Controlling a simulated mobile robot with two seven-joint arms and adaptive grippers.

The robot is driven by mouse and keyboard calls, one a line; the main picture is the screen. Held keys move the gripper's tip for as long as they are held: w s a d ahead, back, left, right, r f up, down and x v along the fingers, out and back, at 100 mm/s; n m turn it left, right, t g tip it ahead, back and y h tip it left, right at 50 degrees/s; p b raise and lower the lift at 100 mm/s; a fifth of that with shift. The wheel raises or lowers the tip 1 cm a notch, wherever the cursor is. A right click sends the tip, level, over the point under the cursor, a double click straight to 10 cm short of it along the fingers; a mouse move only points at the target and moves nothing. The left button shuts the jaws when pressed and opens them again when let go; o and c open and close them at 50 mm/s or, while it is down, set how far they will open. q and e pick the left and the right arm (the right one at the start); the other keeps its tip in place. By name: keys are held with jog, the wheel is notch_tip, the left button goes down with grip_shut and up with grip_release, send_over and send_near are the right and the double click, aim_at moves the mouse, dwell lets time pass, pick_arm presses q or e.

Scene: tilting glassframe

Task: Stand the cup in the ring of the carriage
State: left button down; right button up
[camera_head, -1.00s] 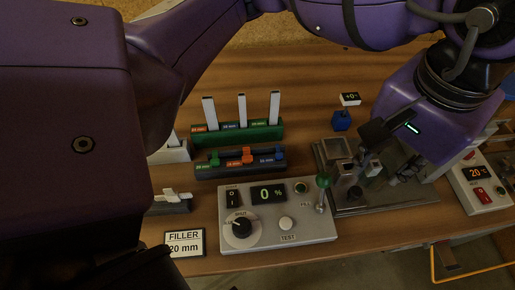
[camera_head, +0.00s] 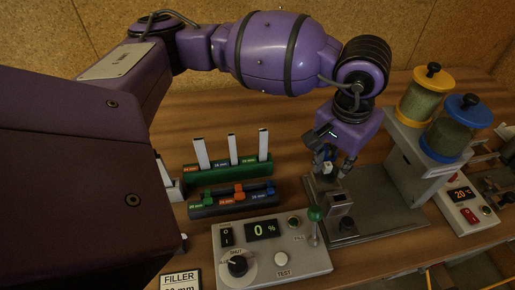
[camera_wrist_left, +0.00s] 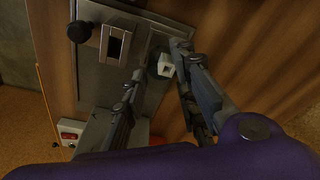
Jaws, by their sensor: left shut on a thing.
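My left gripper (camera_head: 336,164) hangs over the back left of the metal base plate in the head view. It is shut on the cup (camera_head: 328,168), a small pale, square-looking piece between its fingers. In the left wrist view the cup (camera_wrist_left: 166,67) shows a pale square end with a dark opening, between the fingertips. The carriage (camera_head: 340,203) is a grey block with a dark square opening on the plate, in front of the gripper and apart from the cup. It also shows in the left wrist view (camera_wrist_left: 116,43). I cannot clearly make out its ring. My right gripper is not in view.
A control panel (camera_head: 292,264) reading 0 % with a green-knobbed lever (camera_head: 315,214) stands left of the plate. Yellow-lidded (camera_head: 420,98) and blue-lidded (camera_head: 456,130) jars stand right. Racks (camera_head: 232,173) of white strips lie left. A heater box (camera_head: 468,205) is far right.

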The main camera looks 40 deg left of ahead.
aim_at(331, 170)
pick_arm(q)
jog(key=shift+w+a+f, duration=0.1)
jog(key=shift+a+f, duration=0.1)
jog(key=shift+f, duration=1.6)
jog(key=shift+f, duration=0.15)
jog(key=c, duration=1.4)
grip_release()
jog(key=shift+r, duration=0.5)
jog(key=r, duration=0.3)
jog(key=s+r, duration=0.1)
jog(key=r, duration=0.7)
jog(key=shift+s+r, duration=0.2)
